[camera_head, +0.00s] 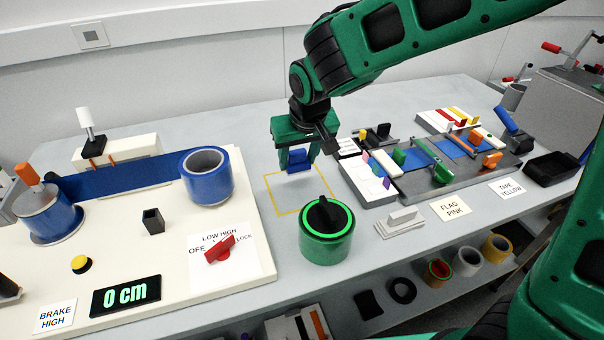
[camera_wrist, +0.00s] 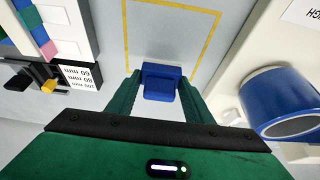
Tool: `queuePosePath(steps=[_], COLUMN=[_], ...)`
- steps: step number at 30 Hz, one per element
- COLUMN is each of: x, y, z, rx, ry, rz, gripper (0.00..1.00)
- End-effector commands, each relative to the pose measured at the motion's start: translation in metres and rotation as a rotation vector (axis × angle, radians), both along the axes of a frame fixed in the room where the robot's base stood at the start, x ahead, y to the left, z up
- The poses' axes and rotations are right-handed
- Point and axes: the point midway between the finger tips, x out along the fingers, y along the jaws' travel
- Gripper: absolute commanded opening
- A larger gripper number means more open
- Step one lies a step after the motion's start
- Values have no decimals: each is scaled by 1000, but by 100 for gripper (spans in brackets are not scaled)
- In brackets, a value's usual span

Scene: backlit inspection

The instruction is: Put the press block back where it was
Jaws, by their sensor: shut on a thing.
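My gripper (camera_head: 297,160) points down and is shut on a small blue block (camera_head: 299,157), apparently the press block. In the wrist view the blue block (camera_wrist: 160,82) sits upright between the two green fingers (camera_wrist: 160,95). It shows against a yellow outlined square (camera_wrist: 128,40) on the grey table. In the head view the block is at the back edge of this outline (camera_head: 300,212); it looks raised, but its exact height is unclear. A light grey block with a handle (camera_head: 402,219) lies farther right near the front edge.
A green cylinder with a black knob (camera_head: 326,245) stands in front of the outline. A cream panel with blue rollers (camera_head: 207,178) lies left. A dark fixture with coloured flags (camera_head: 432,165) and a black tray (camera_head: 551,168) are right. The outlined square looks empty.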

Motion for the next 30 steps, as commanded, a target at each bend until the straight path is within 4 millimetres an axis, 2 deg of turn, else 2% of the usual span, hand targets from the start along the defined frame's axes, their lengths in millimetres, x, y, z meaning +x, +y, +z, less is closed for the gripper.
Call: queuePosePath(steps=[7,14,24,25,27,30], x=[0,0,0,0,0,0], y=[0,-1,-1,-1,-1,-1], z=[-18,-46,-49,-50,-49,-49], rx=[-1,-1,0,-1,0,1], ry=[1,0,0,0,0,-1], rz=[0,0,-1,-1,-1,-1], gripper=[29,29,29,49,65,65])
